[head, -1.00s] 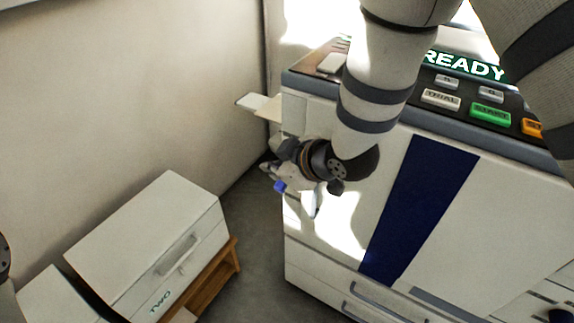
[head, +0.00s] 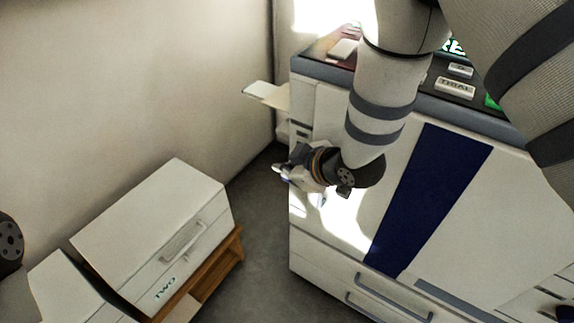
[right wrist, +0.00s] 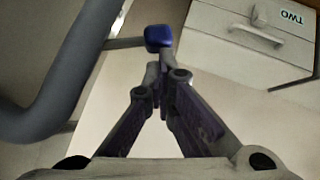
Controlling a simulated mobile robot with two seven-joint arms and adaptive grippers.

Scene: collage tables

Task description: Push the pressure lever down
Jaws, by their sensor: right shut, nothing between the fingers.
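The pressure lever shows in the right wrist view as a blue knob (right wrist: 158,38) on a thin grey rod that runs to the left. My right gripper (right wrist: 163,76) is shut and empty, with its fingertips just short of the knob in that view. Whether they touch it, I cannot tell. In the head view my right gripper (head: 287,172) hangs beside the left front edge of the big white copier (head: 330,125). The knob is not clearly visible there, as the gripper and wrist cover that area. My left gripper is out of view.
A white box marked TWO (head: 150,225) sits on a wooden stand (head: 215,268) at the lower left. A small tray (head: 265,94) sticks out from the copier's left side. Grey floor (head: 262,220) lies open between stand and copier. A wall is behind.

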